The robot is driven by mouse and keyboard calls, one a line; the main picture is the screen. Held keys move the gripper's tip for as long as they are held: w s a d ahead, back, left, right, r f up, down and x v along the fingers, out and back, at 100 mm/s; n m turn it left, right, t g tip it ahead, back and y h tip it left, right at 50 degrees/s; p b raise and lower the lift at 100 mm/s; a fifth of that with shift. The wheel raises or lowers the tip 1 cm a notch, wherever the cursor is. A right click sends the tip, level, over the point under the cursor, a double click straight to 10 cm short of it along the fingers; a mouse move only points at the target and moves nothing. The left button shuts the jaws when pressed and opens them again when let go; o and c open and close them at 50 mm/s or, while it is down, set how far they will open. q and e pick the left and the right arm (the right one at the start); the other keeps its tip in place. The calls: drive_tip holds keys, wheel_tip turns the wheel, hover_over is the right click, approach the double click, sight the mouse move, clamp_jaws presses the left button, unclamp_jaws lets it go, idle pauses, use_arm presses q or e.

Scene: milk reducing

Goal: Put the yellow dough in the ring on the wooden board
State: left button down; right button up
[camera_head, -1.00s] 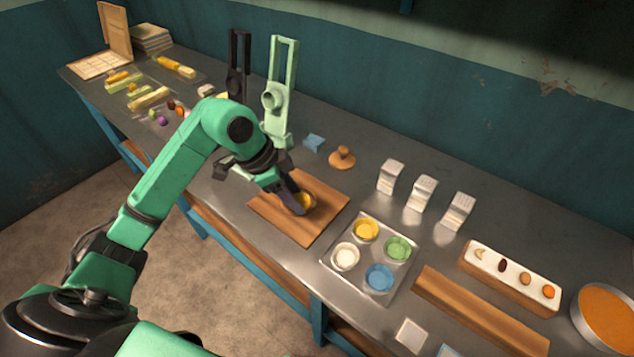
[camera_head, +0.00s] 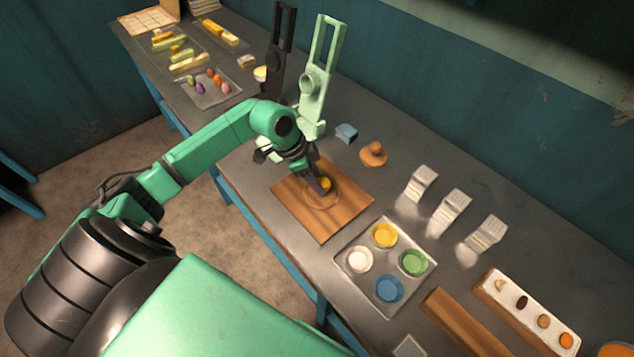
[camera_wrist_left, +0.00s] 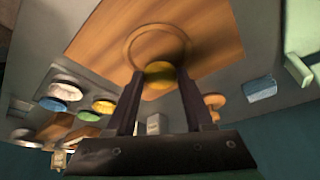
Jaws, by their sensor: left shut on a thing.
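The yellow dough (camera_head: 325,184) is a small round lump between the fingertips of my left gripper (camera_head: 322,185), which is shut on it. It also shows in the left wrist view (camera_wrist_left: 160,72), at the fingertips. The ring (camera_head: 320,209) is a thin, board-coloured circle on the wooden board (camera_head: 345,222). In the left wrist view the dough overlaps the near edge of the ring (camera_wrist_left: 128,50), and most of the ring's inside shows bare. I cannot tell whether the dough touches the board. My right gripper is in neither view.
A tray with white, yellow, green and blue bowls (camera_head: 350,284) stands right of the board. A wooden stamp (camera_head: 373,154) and a blue block (camera_head: 346,133) lie behind it. A mint-green upright device (camera_head: 316,85) and a black one (camera_head: 280,55) stand close behind my arm.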

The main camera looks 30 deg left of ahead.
use_arm(q)
wheel_tip(320, 180, down, 3)
drive_tip(key=shift+s+d+r, duration=0.1)
drive_tip(key=shift+s+r, duration=0.05)
drive_tip(key=shift+c, duration=1.4)
unclamp_jaws()
drive_tip(key=shift+f, duration=0.2)
